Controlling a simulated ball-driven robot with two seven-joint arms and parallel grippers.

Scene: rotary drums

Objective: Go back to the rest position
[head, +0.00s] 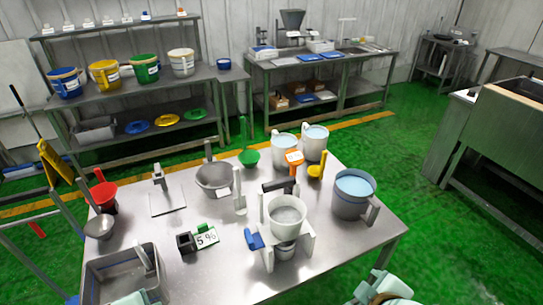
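Pale teal-and-white parts of my own arms show at the bottom edge, one low left by the grey tub and one low right just off the table's front edge. The fingers of neither gripper show, so I cannot see whether they hold anything. The steel table (325,262) stands in front of me. On it a white stand (268,258) carries a pale container (286,215), with a blue part (254,240) at its left side. Both arm parts appear apart from the stand.
A grey tub (105,268) sits at the table's front left. Shelving with coloured buckets (105,74) stands behind. Green floor (440,255) is clear at right.

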